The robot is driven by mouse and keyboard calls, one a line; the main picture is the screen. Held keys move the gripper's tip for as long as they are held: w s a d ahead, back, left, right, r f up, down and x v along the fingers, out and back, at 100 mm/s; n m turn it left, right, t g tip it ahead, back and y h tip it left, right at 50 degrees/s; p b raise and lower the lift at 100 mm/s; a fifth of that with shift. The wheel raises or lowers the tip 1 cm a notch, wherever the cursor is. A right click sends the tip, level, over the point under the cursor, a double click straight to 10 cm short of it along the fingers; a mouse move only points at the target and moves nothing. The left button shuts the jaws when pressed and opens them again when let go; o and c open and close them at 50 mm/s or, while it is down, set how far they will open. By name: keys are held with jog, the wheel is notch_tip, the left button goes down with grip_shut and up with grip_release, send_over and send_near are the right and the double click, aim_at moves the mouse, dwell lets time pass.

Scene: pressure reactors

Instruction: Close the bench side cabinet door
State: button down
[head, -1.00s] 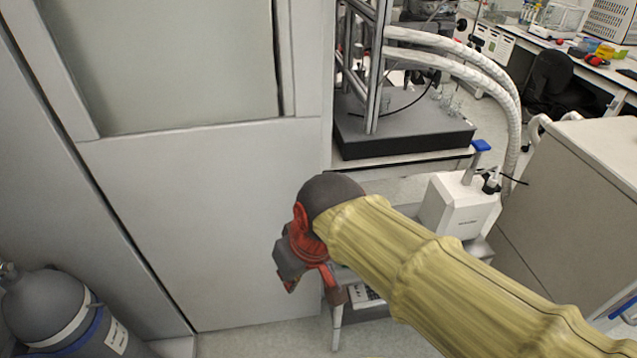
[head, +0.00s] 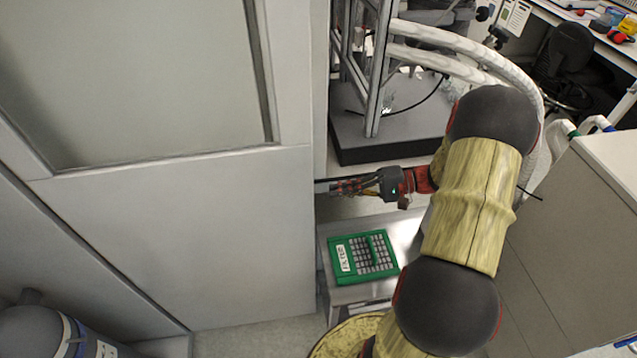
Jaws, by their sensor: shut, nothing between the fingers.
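A large light grey panel (head: 190,240) with a framed pane (head: 140,70) fills the left half of the head view. It looks like the cabinet door, but I cannot tell whether it stands ajar. My gripper (head: 330,187) is shut and empty, pointing left with its fingertips at the panel's right edge, about halfway up the picture. I cannot tell whether the tips touch that edge. My arm comes in from the lower right.
A green item with a grid (head: 366,256) lies on a low shelf (head: 345,294) below my gripper. A dark platform (head: 395,130) with a metal frame stands behind. A grey cabinet (head: 575,235) is at the right. A gas cylinder (head: 45,335) is at the lower left.

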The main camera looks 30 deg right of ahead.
jog(key=w+d+t, duration=0.1)
jog(key=d+t, duration=0.3)
jog(key=d, duration=0.1)
jog(key=w+a+b, duration=0.2)
jog(key=w+a, duration=0.1)
jog(key=a, duration=0.6)
jog(key=shift+w, duration=0.15)
jog(key=shift+r, duration=0.1)
